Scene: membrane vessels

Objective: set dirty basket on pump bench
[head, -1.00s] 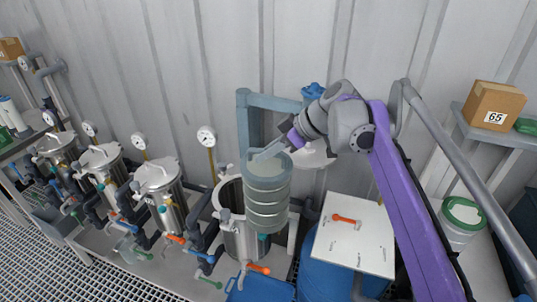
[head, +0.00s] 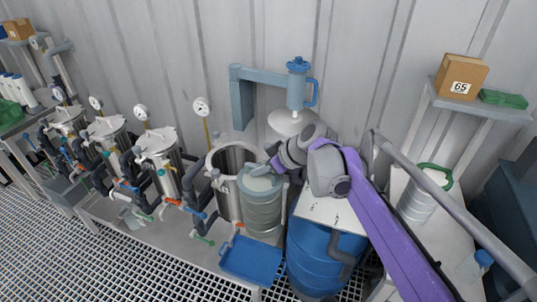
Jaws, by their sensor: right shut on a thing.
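The dirty basket, a ribbed grey-green cylinder (head: 262,212), hangs upright from my right gripper (head: 264,171), which is shut on its top. The basket is just right of the open steel vessel (head: 232,195) and overlaps its side in the head view; I cannot tell whether they touch. A low white bench (head: 402,190) is at the right, behind my right arm, and may be the pump bench. Another basket with a green rim (head: 418,205) stands on it. My left gripper is not in view.
A blue drum (head: 318,258) with a white board (head: 325,213) on top is right of the held basket. A blue tray (head: 252,260) lies below. Several lidded vessels (head: 160,165) stand left. A shelf (head: 478,108) holds a box (head: 461,78).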

